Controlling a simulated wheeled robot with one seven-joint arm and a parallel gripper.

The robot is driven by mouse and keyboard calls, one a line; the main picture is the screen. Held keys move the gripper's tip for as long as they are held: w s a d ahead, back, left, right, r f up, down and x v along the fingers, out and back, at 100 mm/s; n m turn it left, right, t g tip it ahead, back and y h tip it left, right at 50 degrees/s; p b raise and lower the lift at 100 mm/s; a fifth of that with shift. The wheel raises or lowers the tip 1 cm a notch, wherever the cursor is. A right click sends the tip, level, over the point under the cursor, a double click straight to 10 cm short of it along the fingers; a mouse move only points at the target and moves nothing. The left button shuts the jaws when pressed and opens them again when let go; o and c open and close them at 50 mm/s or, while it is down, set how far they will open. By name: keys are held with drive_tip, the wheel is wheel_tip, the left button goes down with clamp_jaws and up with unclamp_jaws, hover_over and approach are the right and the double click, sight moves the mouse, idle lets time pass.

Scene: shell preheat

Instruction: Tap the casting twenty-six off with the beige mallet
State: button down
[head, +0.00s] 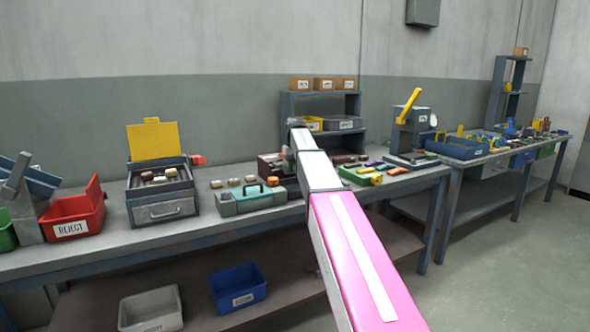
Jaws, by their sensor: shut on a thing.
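My arm reaches from the lower right to the middle of the bench. My gripper is hidden behind my own arm links, so its jaws and anything in them do not show. I cannot make out the beige mallet. Several small brown and pale blocks lie in the open-topped drawer unit (160,212) with a raised yellow lid. A few more blocks (234,183) lie on the bench to its right. No number shows on any block, so I cannot tell which is casting twenty-six.
The workbench (110,236) is crowded. A teal case (250,203), red REJECT bin (72,226), green tray (362,177) and grey shelf (289,106) stand on it. A yellow-handled press (408,125) stands at right. Grey (151,308) and blue bins (238,287) sit below.

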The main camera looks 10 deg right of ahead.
wheel_tip(320, 180, up, 11)
drive_tip(key=shift+f, duration=0.15)
idle(0.4)
